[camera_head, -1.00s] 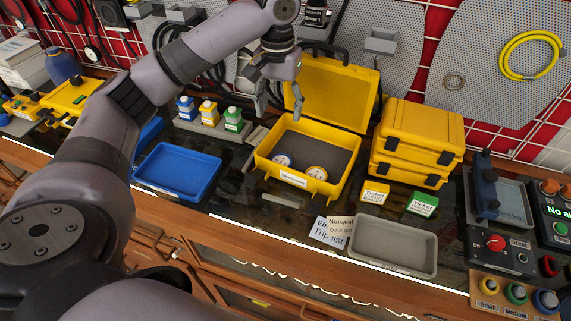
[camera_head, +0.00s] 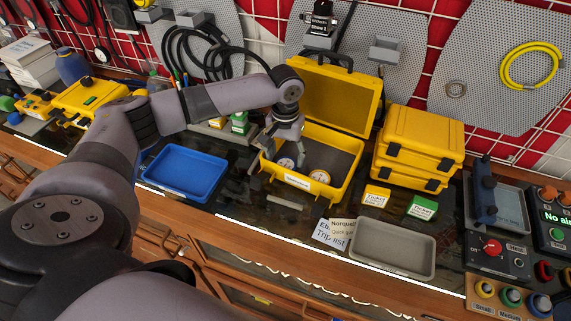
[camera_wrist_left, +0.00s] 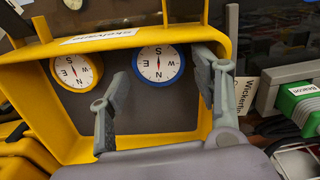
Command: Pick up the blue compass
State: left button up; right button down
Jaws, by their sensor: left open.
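The blue compass (camera_wrist_left: 159,66), a white dial with a blue rim, lies on the dark floor of the open yellow case (camera_head: 343,196). It also shows in the head view (camera_head: 286,163), partly covered by my gripper. A similar yellow-rimmed compass (camera_wrist_left: 75,71) lies beside it and also shows in the head view (camera_head: 319,176). My left gripper (camera_head: 284,163) reaches down over the left part of the case. In the wrist view the open fingers (camera_wrist_left: 163,70) stand on either side of the blue compass, holding nothing. Contact with it cannot be told. My right gripper is not visible.
The case's raised lid (camera_head: 340,95) stands behind the gripper. Stacked yellow cases (camera_head: 420,135) stand to the right. A blue tray (camera_head: 185,172) is to the left, a grey tray (camera_head: 394,246) at the front right. Ticket boxes (camera_head: 421,207) stand right of the open case.

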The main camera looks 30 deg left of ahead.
pick_arm(q)
jog(key=shift+f, duration=1.2)
jog(key=shift+c, duration=0.6)
jog(key=c, duration=0.8)
